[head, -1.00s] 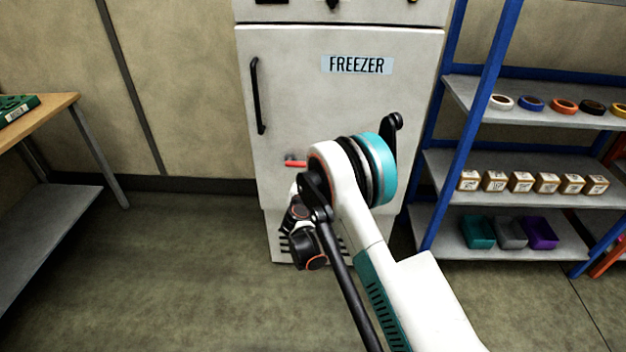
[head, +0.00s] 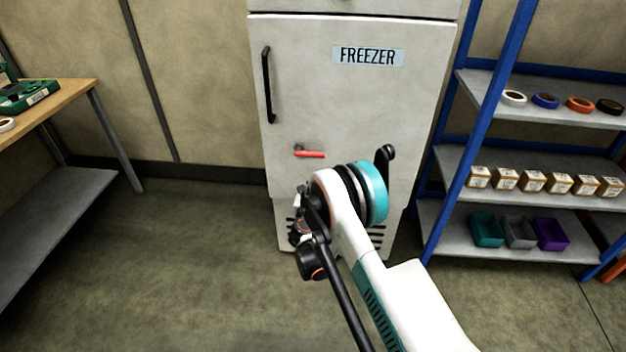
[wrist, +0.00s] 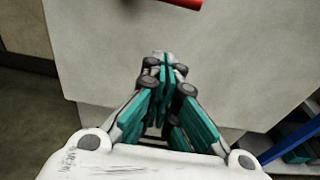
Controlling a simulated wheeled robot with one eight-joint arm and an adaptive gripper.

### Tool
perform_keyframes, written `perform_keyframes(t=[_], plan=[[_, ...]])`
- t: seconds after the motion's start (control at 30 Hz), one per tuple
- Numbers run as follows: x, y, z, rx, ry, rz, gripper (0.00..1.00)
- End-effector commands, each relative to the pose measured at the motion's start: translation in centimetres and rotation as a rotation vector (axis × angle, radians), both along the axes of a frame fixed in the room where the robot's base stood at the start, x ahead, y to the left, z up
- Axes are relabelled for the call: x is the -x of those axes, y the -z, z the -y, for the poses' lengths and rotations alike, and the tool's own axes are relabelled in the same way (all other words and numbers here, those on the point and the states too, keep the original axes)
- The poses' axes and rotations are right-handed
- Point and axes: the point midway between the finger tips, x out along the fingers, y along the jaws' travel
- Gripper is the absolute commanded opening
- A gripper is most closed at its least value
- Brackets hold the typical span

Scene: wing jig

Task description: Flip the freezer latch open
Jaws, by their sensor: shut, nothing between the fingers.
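The white freezer (head: 350,110) stands ahead with its door shut and a black vertical handle on the door's left side. The red latch (head: 311,154) lies roughly level on the lower left of the door, its grey pivot at its left end. In the wrist view the red latch (wrist: 186,3) shows only in part at the top edge. My gripper (wrist: 165,60) is shut and empty, below the latch and apart from it, in front of the lower door. In the head view my arm mostly hides the gripper.
A blue shelf rack (head: 520,125) with tape rolls, small boxes and bins stands close to the freezer's right. A wooden-topped table (head: 70,98) stands at the left. The floor between the table and freezer is clear.

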Motion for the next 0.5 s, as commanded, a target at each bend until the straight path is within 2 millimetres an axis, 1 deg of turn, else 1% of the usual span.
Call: perform_keyframes(t=[0.4,0.47,0.5], plan=[[-8.0,1.5,0.4,-0.001,0.002,0.0,0.0],[-9.1,1.6,0.5,-0.001,0.002,0.0,0.0],[-8.7,0.7,0.3,-0.001,0.0,0.0,0.0]])
